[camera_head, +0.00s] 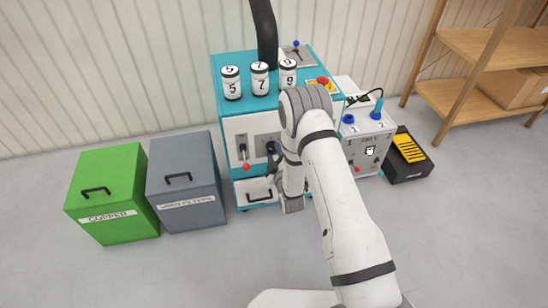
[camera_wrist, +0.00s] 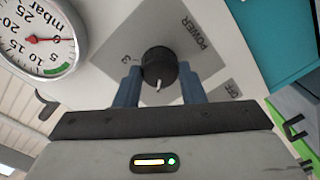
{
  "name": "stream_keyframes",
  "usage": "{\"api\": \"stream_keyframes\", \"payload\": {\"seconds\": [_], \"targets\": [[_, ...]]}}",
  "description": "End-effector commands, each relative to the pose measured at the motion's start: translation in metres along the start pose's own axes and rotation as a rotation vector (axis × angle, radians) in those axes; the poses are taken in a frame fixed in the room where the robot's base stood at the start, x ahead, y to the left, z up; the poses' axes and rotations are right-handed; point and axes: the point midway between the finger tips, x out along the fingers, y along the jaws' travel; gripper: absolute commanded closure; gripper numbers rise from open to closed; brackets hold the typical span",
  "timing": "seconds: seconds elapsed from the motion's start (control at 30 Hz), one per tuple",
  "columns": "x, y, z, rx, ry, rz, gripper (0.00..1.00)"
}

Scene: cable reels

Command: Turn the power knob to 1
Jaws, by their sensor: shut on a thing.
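The black power knob (camera_wrist: 159,67) sits on a grey plate marked POWER (camera_wrist: 190,45) in the wrist view. Its white pointer aims toward the bottom of the picture, slightly left. An OFF label (camera_wrist: 233,88) is at lower right and what looks like a 3 (camera_wrist: 125,58) at left. Any marks below the pointer are hidden by my gripper. My gripper (camera_wrist: 159,78) is shut on the knob, with one blue finger on each side. In the head view, the white and teal machine (camera_head: 235,125) carries the panel, and my arm hides the knob.
A pressure gauge (camera_wrist: 38,40) is beside the knob plate. Numbered cans, including can 5 (camera_head: 232,84), stand on the machine. A red-tipped lever (camera_head: 245,160) is on its front. Green (camera_head: 112,190) and grey bins (camera_head: 186,185) stand left. A socket box (camera_head: 365,140) stands right.

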Motion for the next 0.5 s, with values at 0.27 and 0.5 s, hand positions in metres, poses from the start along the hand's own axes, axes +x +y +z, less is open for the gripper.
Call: {"api": "stream_keyframes", "payload": {"seconds": [0.27,0.5], "targets": [[0.0005,-0.0013,-0.0004,-0.129,-0.003,-0.003,0.87],[0.0003,-0.0008,-0.0009,-0.173,-0.004,-0.003,0.87]]}}
